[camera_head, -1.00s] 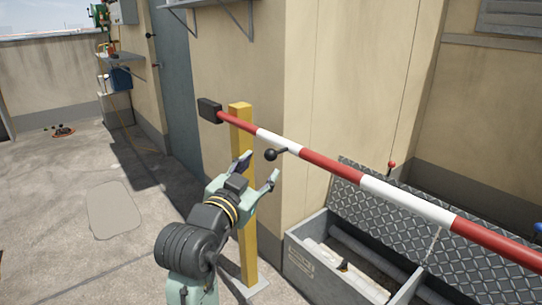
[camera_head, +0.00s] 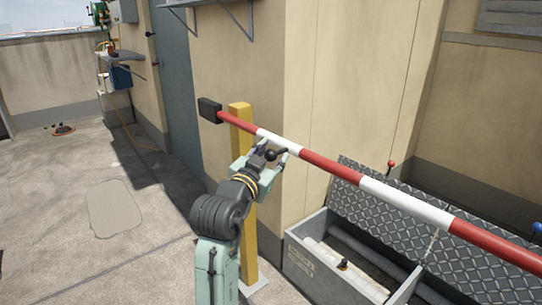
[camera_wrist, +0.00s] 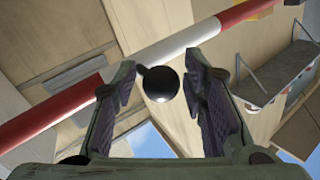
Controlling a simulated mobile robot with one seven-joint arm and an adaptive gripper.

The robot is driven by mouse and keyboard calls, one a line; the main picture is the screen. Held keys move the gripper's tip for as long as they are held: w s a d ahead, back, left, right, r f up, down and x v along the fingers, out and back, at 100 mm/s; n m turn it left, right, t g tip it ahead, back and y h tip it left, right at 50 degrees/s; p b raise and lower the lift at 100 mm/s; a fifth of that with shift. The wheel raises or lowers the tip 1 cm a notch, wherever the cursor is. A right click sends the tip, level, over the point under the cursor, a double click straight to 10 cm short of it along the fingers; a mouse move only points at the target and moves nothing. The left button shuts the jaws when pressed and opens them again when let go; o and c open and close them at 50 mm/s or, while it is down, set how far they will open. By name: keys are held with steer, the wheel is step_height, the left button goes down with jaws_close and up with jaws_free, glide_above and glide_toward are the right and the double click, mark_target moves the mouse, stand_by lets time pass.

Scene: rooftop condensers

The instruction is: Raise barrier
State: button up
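The barrier is a red and white striped pole (camera_head: 408,201) lying across a yellow post (camera_head: 241,197), with a black counterweight (camera_head: 209,110) at its left end. A black ball knob (camera_head: 270,155) sticks out from the pole near the post. My gripper (camera_head: 270,155) is at the knob. In the wrist view the knob (camera_wrist: 161,84) sits between the two open fingers, with gaps visible on both sides. The pole crosses behind it in that view. The pole looks level or nearly so.
An open grey box (camera_head: 300,238) with a chequered metal lid stands below the pole at right, holding rolls. The beige wall (camera_head: 340,100) is close behind the pole. A shelf (camera_head: 120,58) hangs at far left.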

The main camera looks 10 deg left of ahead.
jaws_close()
steer(key=shift+a, duration=0.1)
stand_by(0.3)
steer(key=shift+r, duration=0.15)
